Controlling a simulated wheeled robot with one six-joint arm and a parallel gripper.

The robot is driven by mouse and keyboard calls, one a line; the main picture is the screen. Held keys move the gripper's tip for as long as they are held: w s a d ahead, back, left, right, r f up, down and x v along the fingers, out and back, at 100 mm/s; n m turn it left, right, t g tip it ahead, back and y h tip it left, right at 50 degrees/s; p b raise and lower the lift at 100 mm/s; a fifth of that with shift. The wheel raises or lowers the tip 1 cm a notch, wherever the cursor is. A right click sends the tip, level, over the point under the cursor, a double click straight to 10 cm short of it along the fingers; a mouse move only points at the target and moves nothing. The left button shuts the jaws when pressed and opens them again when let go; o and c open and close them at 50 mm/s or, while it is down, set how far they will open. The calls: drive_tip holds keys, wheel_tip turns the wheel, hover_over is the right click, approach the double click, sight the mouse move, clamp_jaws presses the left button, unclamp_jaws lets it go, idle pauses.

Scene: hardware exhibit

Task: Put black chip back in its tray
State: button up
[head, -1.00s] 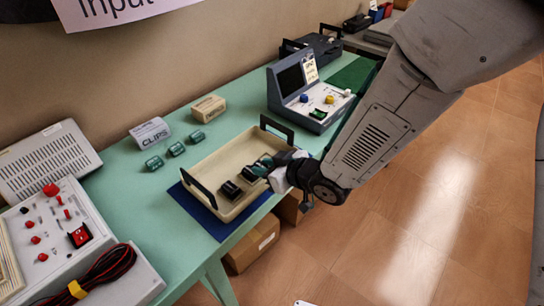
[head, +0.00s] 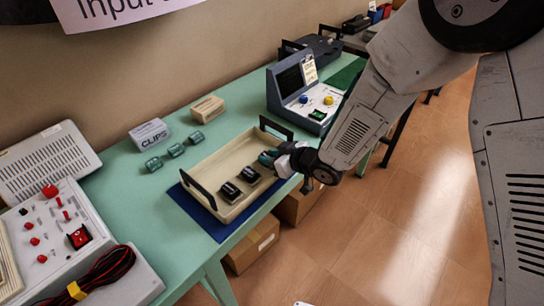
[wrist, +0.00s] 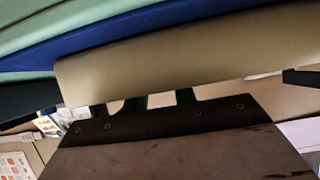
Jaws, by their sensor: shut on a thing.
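The cream tray (head: 210,165) has dark handles and sits on the table at the front. Two black chips, one nearer (head: 230,192) and one farther (head: 250,175), lie in it in a diagonal row. My gripper (head: 270,158) is at the tray's right side, in line with that row. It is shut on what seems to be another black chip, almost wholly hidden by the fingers. In the wrist view the tray's wall (wrist: 180,70) covers the fingertips and what they hold, so I cannot tell whether it touches the tray floor.
A blue mat (head: 211,224) lies under the tray. Several green clips (head: 176,150) and a white CLIPS box (head: 150,134) stand behind it. A grey control console (head: 302,92) is to the right, a switch panel (head: 60,235) to the left.

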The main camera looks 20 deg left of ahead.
drive_tip(key=shift+f, duration=0.1)
drive_tip(key=o, duration=0.9)
drive_tip(key=shift+o, duration=0.2)
drive_tip(key=v, duration=1.2)
